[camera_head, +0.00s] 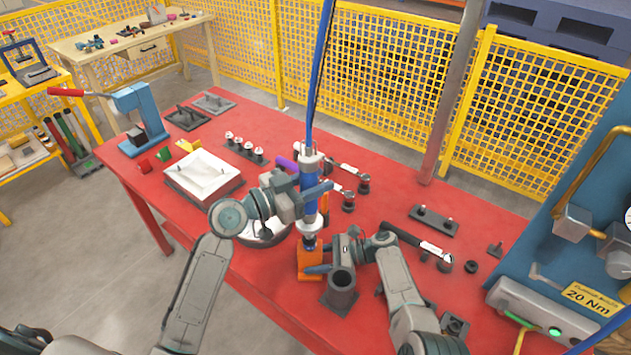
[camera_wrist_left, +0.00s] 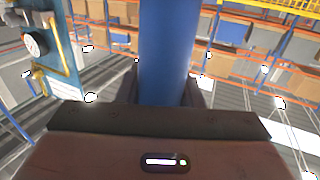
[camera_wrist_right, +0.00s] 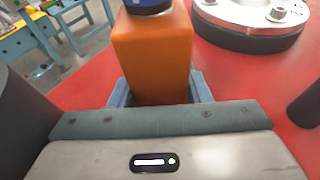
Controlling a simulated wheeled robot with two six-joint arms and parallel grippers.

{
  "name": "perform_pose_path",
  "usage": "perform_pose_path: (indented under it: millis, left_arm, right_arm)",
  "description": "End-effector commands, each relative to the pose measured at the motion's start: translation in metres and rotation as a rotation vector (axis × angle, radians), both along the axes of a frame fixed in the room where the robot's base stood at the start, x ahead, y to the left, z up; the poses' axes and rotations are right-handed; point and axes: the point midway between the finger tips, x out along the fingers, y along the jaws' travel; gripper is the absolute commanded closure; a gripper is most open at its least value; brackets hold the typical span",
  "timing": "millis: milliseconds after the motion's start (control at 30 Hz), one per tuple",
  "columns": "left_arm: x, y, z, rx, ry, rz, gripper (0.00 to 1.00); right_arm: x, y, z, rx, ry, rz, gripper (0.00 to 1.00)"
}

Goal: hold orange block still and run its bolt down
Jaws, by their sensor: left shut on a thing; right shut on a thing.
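The orange block (camera_head: 310,263) stands upright on the red table (camera_head: 400,205) near its front edge. My right gripper (camera_head: 322,268) is shut on it low down; the right wrist view shows the orange block (camera_wrist_right: 153,55) between the fingers. My left gripper (camera_head: 312,193) is shut on the blue hanging driver (camera_head: 309,172), whose body (camera_wrist_left: 166,50) fills the middle of the left wrist view. The driver stands upright over the block, and its dark lower end meets or nearly meets the block's top. The bolt is hidden beneath it.
A dark grey holder with a round bore (camera_head: 341,283) stands just right of the block. A white tray (camera_head: 203,175), a torque wrench (camera_head: 415,241) and a blue press (camera_head: 135,115) are farther off. A blue hose (camera_head: 318,70) rises from the driver.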

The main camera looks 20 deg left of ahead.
Motion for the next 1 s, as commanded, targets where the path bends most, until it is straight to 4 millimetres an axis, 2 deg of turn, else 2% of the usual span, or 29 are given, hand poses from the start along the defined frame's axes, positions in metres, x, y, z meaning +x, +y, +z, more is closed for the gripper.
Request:
perform_pose_path:
  millis: [1000]
  left_arm:
    - [0.000,0.000,0.068,-0.003,-0.011,0.001,1.00]
  right_arm:
    - [0.000,0.000,0.000,-0.002,-0.001,-0.001,0.84]
